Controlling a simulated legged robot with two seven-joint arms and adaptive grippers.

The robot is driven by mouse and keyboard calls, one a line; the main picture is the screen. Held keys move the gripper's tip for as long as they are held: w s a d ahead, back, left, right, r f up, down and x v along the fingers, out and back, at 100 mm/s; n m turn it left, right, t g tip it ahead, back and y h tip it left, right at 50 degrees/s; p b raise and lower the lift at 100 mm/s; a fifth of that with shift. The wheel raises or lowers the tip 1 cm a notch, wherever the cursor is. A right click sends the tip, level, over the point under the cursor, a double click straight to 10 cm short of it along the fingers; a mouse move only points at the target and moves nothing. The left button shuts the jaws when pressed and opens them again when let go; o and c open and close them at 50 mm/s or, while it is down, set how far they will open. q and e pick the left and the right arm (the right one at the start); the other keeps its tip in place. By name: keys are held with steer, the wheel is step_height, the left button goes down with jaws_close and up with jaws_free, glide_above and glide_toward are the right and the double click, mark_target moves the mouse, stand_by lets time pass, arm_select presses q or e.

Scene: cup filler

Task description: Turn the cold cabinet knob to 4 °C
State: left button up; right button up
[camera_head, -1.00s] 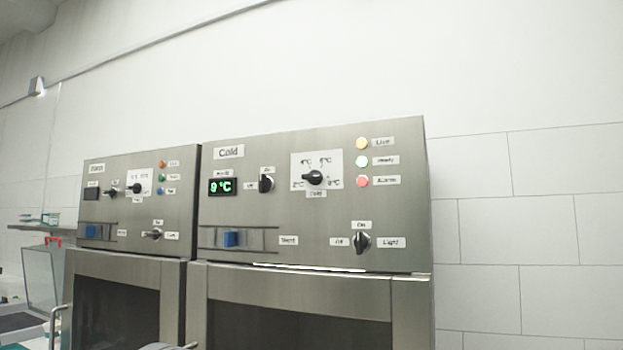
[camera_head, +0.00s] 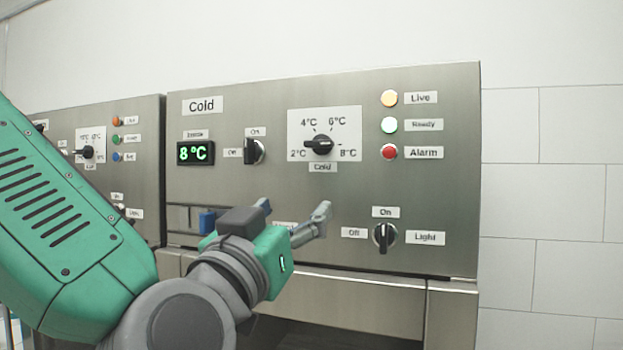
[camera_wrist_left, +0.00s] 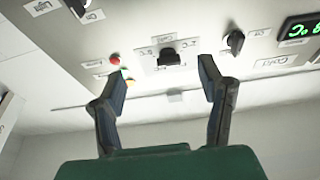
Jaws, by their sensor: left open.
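The cold cabinet knob (camera_head: 318,146) is a black knob on a white scale plate marked 2, 4, 6 and 8 °C. It lies about horizontal; I cannot tell which end is its pointer. The green display (camera_head: 196,153) reads 8 °C. My left gripper (camera_head: 293,210) is open and empty, below the knob and in front of the panel. In the left wrist view, which is upside down, the knob (camera_wrist_left: 169,57) shows between and beyond the open fingers of the gripper (camera_wrist_left: 163,80), apart from them. The right gripper is not in view.
An on/off knob (camera_head: 254,151) is left of the scale, and a light knob (camera_head: 385,237) is at lower right. Orange, green and red lamps (camera_head: 389,152) stand right of the scale. A second cabinet (camera_head: 105,180) adjoins on the left.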

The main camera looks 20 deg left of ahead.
mark_target(317, 146)
arm_select(q)
steer(key=shift+t, duration=0.5)
steer(key=w+r+p, duration=0.1)
steer(key=w+r, duration=0.2)
steer(key=w+r+p, duration=0.1)
steer(key=w+r, duration=0.1)
steer(key=w, duration=0.1)
steer(key=w+r+p, duration=0.1)
steer(key=w+r, duration=0.2)
steer(key=w, duration=0.1)
steer(key=shift+a+r, duration=0.2)
steer(key=shift+r, duration=0.15)
steer(key=shift+w+d+r+p, duration=0.1)
steer(key=shift+w+r+p, duration=0.1)
steer(key=shift+w, duration=0.15)
steer(key=shift+w+r+p, duration=0.1)
steer(key=shift+w+p, duration=0.1)
steer(key=shift+w, duration=0.1)
steer(key=shift+w+d, duration=0.15)
steer(key=shift+w, duration=0.05)
steer(key=shift+d, duration=0.1)
steer(key=c, duration=1.2)
